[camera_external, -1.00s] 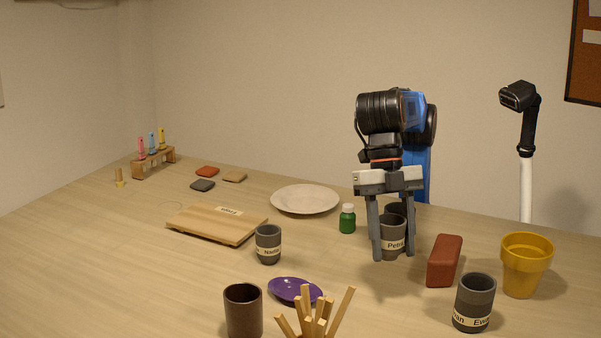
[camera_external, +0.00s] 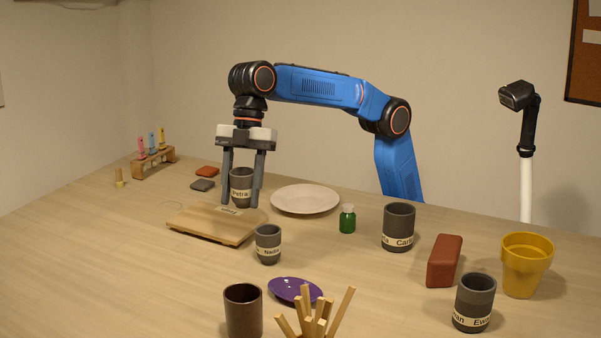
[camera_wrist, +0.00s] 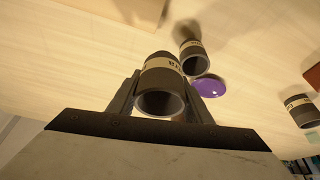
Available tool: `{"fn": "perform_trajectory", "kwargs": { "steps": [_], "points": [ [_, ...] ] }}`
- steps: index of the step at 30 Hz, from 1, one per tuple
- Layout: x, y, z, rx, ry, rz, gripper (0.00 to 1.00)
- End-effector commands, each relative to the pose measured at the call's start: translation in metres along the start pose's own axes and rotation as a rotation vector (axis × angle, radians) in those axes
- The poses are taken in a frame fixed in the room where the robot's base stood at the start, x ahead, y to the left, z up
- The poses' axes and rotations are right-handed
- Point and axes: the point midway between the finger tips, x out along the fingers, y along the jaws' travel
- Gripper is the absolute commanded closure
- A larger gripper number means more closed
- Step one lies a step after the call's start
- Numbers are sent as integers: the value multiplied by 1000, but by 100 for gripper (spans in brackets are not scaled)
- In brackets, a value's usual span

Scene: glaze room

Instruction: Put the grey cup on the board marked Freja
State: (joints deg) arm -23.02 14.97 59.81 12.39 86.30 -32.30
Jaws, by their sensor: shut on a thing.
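A grey cup with a pale band reading "Petra" (camera_external: 241,187) is held between the fingers of my gripper (camera_external: 241,205), upright at the far edge of the wooden board (camera_external: 205,223). I cannot tell whether its base touches the board. The board's pale label is partly hidden and too small to read surely. In the wrist view the held cup (camera_wrist: 160,75) sits between the two fingers (camera_wrist: 162,92).
The Nadia cup stands close to the board's right front corner. A white plate (camera_external: 305,199), green bottle (camera_external: 347,219), purple dish (camera_external: 290,288), brown cup (camera_external: 243,312), red block (camera_external: 444,260) and yellow pot (camera_external: 526,265) stand around. The table left of the board is clear.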

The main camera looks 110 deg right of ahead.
Motion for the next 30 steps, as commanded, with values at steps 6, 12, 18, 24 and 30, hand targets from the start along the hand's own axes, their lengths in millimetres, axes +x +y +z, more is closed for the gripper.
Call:
{"fn": "perform_trajectory", "kwargs": {
  "steps": [6, 12, 18, 24, 30],
  "points": [
    [-22, 69, 43, 108, 0, 44, 80],
    [-36, 104, 69, 167, 0, 69, 80],
    [-34, 116, 81, 188, 0, 76, 80],
    [-5, 115, 94, 188, -1, 76, 80],
    [13, 116, 101, 188, 0, 76, 80]
  ]
}}
